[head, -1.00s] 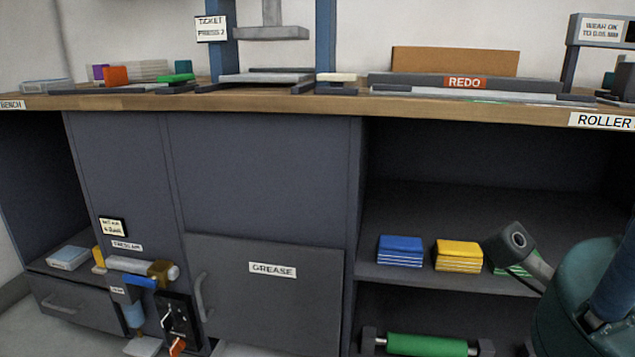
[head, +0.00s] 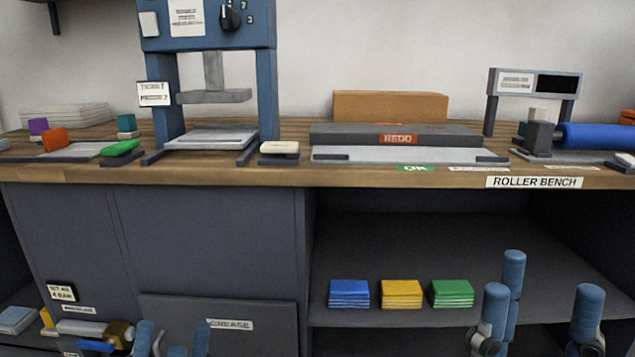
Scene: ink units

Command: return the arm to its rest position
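Blue rounded links with grey joints, which look like parts of my own arms, rise from the bottom edge in the head view. One group is at the lower left, in front of the cabinet front. A taller group is at the lower right, in front of the open shelf (head: 560,262). I cannot make out the fingers of either gripper, and nothing held shows.
The wooden bench (head: 400,177) crosses the view, with a blue press (head: 265,90), a grey REDO bar (head: 350,134) and a blue roller (head: 595,137) on it. Blue (head: 349,293), yellow (head: 401,294) and green (head: 452,293) stacks sit on the shelf below.

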